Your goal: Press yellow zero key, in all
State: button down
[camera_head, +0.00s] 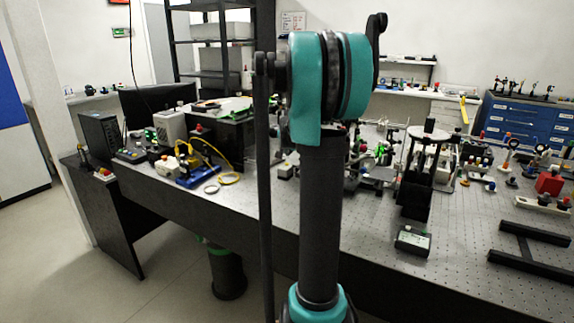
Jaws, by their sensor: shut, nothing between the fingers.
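I cannot make out a yellow zero key for certain; the keys in view are too small to read. A small dark box with a pale display-like face (412,241) sits near the front edge of the bench, right of my arm. A dark box with small keys and green lights (130,156) stands at the bench's left end. A small box with a red knob (103,175) lies at the left corner. My arm rises through the middle of the view, its teal joint at the top. My gripper does not show.
The perforated dark bench (340,235) is crowded with optics at the back and right. A tall black stand with a pale round top (428,134) is right of my arm. A blue device with yellow cables (197,178) is at left. Black rails (530,262) lie at right.

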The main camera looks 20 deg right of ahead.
aim_at(287, 166)
jog(key=shift+f, duration=0.95)
jog(key=shift+f, duration=0.2)
dwell(0.7)
jog(key=shift+f, duration=0.2)
jog(key=shift+f, duration=0.45)
dwell(0.7)
jog(key=shift+r, duration=0.85)
jog(key=shift+r, duration=2.5)
